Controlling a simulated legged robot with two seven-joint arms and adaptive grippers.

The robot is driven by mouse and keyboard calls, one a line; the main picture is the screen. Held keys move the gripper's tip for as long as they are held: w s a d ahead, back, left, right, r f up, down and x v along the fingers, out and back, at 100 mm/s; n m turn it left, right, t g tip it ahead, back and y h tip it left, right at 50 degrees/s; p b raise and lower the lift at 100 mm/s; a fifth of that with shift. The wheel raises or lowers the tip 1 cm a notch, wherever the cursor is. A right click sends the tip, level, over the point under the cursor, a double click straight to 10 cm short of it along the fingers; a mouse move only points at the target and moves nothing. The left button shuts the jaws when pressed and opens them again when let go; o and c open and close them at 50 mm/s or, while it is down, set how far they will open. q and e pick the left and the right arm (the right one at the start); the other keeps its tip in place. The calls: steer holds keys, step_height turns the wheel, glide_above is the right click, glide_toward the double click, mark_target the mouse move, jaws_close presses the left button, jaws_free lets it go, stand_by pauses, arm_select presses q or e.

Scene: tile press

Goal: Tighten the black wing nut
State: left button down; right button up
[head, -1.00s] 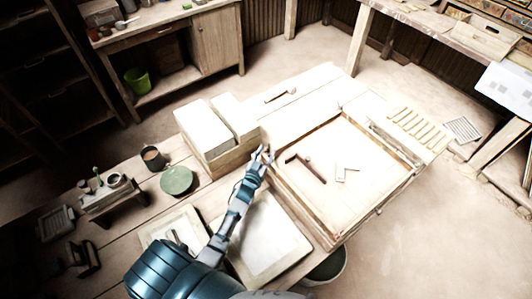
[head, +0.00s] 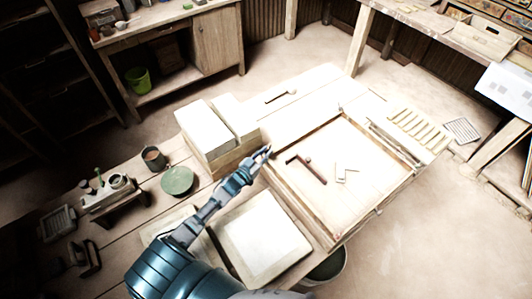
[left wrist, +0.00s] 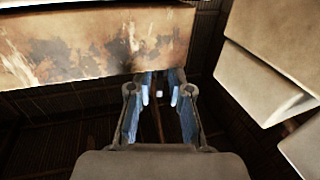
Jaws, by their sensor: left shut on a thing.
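The tile press (head: 298,222), a wide wooden frame, stands on the bench right of centre in the head view. My left gripper (head: 264,152) is at the press's left corner, beside the pale blocks. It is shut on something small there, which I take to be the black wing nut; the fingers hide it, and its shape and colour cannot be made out. In the left wrist view the fingers of the left gripper (left wrist: 159,90) are close together just below a stained wooden beam (left wrist: 90,45). My right gripper is not in view.
A dark bar (head: 308,168) lies on the press top. A green dish (head: 177,181) and a brown mug (head: 154,158) are further left. A pale framed slab (head: 262,236) lies in front.

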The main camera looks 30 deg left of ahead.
arm_select(q)
steer(key=shift+a+f+m+g+h+b, duration=0.1)
steer(key=shift+a+m+g+h+b, duration=0.15)
steer(key=shift+m+h+b, duration=0.6)
steer(key=shift+a+m+g+h+b, duration=0.2)
steer(key=shift+m+h, duration=0.35)
steer(key=shift+h, duration=0.7)
steer(key=shift+w, duration=0.1)
steer(key=shift+h, duration=0.3)
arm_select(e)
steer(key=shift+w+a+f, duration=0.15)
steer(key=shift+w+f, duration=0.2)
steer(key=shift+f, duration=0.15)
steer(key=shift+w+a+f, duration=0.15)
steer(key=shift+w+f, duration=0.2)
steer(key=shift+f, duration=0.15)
arm_select(q)
steer(key=c, duration=1.1)
jaws_free()
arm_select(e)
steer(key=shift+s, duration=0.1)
